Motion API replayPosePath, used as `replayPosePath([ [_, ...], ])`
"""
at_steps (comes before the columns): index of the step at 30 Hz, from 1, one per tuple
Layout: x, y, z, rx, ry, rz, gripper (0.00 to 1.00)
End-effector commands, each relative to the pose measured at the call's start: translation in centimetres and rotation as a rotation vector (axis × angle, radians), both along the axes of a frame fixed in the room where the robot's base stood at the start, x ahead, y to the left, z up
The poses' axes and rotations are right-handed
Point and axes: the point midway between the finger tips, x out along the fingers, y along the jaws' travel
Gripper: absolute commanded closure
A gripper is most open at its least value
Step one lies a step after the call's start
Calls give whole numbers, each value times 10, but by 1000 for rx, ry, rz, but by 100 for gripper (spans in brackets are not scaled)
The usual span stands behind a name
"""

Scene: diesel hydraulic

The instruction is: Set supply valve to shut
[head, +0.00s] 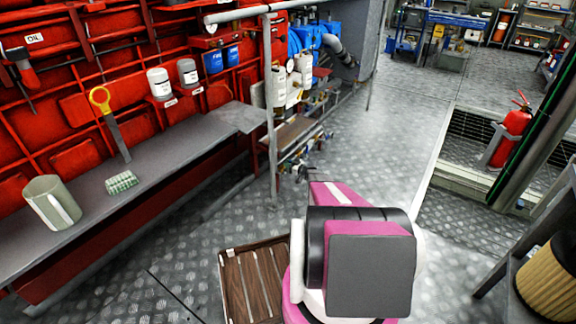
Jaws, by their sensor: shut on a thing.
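I cannot pick out the supply valve for certain. Small valves and pipe fittings (299,170) sit low on the red machine's far end, beside a vertical grey post. They are too small to read a handle position. My pink and black arm (370,268) fills the lower middle and points toward that area. My gripper is not visible; the arm's own links may hide it.
A grey bench (170,155) runs along the red wall, with a grey-green cup (52,202) and a green-white brush-like block (121,182) on it. A brown slatted crate (250,282) lies on the floor beside my arm. A fire extinguisher (515,130) stands right. The middle floor is clear.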

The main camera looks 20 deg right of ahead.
Motion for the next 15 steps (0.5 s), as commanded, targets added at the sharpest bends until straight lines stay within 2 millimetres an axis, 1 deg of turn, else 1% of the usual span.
replayPosePath([
  [1,-2,0,-2,-4,1,2,75],
  [3,-2,0,-2,-4,1,2,55],
  [11,-1,0,-1,-1,0,1,55],
  [15,-7,-5,0,-1,0,1,55],
])
